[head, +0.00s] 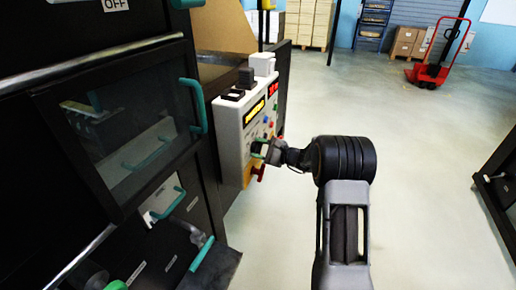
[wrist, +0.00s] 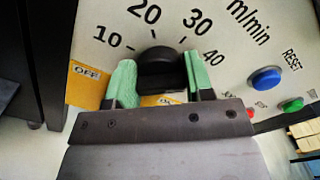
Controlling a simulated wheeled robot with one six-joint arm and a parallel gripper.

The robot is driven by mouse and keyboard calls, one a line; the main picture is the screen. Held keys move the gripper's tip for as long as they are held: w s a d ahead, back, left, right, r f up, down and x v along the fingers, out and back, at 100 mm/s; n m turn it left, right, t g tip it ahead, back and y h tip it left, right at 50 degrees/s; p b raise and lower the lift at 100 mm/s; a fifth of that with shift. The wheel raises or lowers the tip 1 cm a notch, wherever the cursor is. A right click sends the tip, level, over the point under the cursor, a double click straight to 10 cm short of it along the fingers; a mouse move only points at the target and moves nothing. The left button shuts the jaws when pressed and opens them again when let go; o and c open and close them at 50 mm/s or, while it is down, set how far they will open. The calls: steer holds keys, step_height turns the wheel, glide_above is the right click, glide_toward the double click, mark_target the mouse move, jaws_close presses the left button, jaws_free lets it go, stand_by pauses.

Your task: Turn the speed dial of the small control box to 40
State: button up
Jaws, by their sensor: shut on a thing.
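The small control box (head: 232,130) is a pale box on the side of the dark machine, with lit displays and buttons on its face. My gripper (head: 262,148) is at the lower part of that face. In the wrist view, the speed dial (wrist: 160,62) is a black knob with 10, 20, 30, 40 and "m/min" printed around it. The green fingertips of my gripper (wrist: 160,84) are on either side of the knob, shut on it. I cannot make out the pointer on the knob, so its setting is unclear.
A blue RESET button (wrist: 265,79) and a green button (wrist: 292,105) are right of the dial. Orange OFF labels (wrist: 88,73) are left of and below it. A red-and-yellow switch (head: 256,171) is just below my gripper. Open floor (head: 430,150) lies to the right.

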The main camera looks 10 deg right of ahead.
steer(key=shift+d+r, duration=0.1)
steer(key=shift+d, duration=0.05)
steer(key=o, duration=0.9)
steer(key=p+v, duration=0.1)
steer(key=v, duration=1.2)
steer(key=shift+s+d, duration=0.25)
